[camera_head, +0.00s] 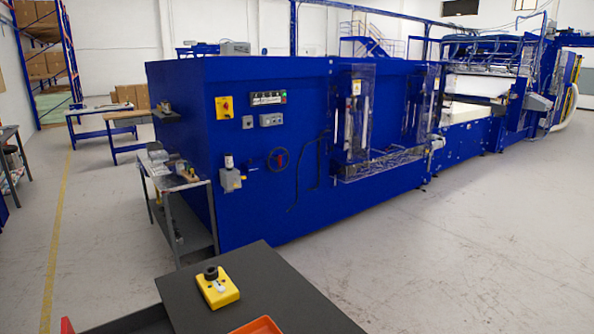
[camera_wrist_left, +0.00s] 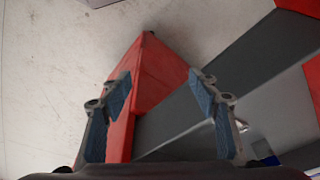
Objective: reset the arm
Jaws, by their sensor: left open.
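My left gripper (camera_wrist_left: 160,98) shows in the left wrist view with its two blue-padded fingers spread wide apart. Nothing is held between them. Behind the fingers is a red angular part (camera_wrist_left: 155,65) beside a dark grey flat bar (camera_wrist_left: 215,90); I cannot tell if the fingers touch either. Neither arm nor gripper shows in the head view, and my right gripper is out of sight.
In the head view, a dark tabletop (camera_head: 290,298) in front bears a yellow box with a black knob (camera_head: 217,289) and an orange tray edge (camera_head: 258,326). A large blue machine (camera_head: 260,200) stands beyond a grey side table (camera_head: 178,188). Open floor (camera_head: 480,230) lies to the right.

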